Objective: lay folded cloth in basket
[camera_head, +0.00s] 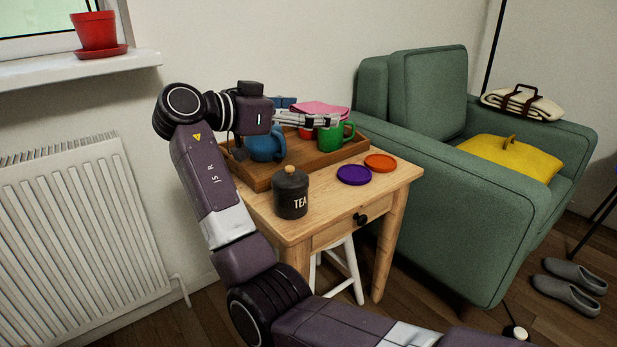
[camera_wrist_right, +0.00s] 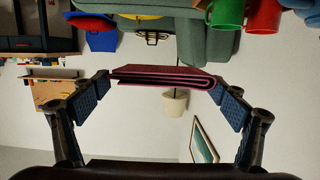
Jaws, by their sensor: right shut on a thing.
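My right gripper (camera_head: 312,114) is above the wooden tray on the side table. It is shut on the folded cloth (camera_head: 322,107), which is pink and held above the mugs. In the right wrist view the cloth (camera_wrist_right: 165,78) spans between the two fingers, its layered pink and dark edge showing. I cannot make out a basket for certain in either view. My left gripper is not in view.
A tea tin (camera_head: 290,194), a purple coaster (camera_head: 354,175) and an orange coaster (camera_head: 381,162) stand nearby. A green armchair (camera_head: 440,210) is right.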

